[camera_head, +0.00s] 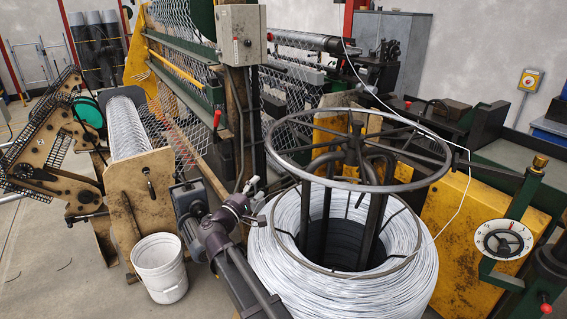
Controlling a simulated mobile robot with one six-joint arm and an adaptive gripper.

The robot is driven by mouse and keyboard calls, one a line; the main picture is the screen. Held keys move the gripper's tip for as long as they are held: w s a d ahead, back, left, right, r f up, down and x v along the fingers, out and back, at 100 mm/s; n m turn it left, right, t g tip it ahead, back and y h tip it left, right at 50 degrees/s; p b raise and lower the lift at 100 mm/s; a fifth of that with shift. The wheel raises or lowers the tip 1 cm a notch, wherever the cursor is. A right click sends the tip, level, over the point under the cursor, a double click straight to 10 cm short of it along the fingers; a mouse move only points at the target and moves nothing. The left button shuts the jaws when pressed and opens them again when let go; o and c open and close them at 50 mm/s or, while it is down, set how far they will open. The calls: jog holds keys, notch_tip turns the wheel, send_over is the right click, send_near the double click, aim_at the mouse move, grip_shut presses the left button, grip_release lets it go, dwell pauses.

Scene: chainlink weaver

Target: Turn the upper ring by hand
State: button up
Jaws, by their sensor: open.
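The frame rises from the middle of a big coil of pale wire (285,262). A thinner lower ring (345,276) rests around the coil's top. My gripper (257,189) is small in view, just left of the upper ring's left side. It is open and appears empty. It looks apart from the ring, though the depth between them is hard to judge. My arm comes up from the bottom centre.
A wire strand (466,190) runs past the upper ring's right side. A white bucket (160,268) stands on the floor at left. A grey control box (240,35) on a post stands behind my gripper. A dial (503,239) and yellow machine panels (465,240) are at right.

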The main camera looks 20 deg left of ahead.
aim_at(284, 162)
jog(key=shift+w, duration=0.15)
jog(key=p+x, duration=0.2)
jog(key=x, duration=1.1)
jog(key=shift+w+d, duration=0.15)
jog(key=shift+w, duration=0.15)
grip_shut()
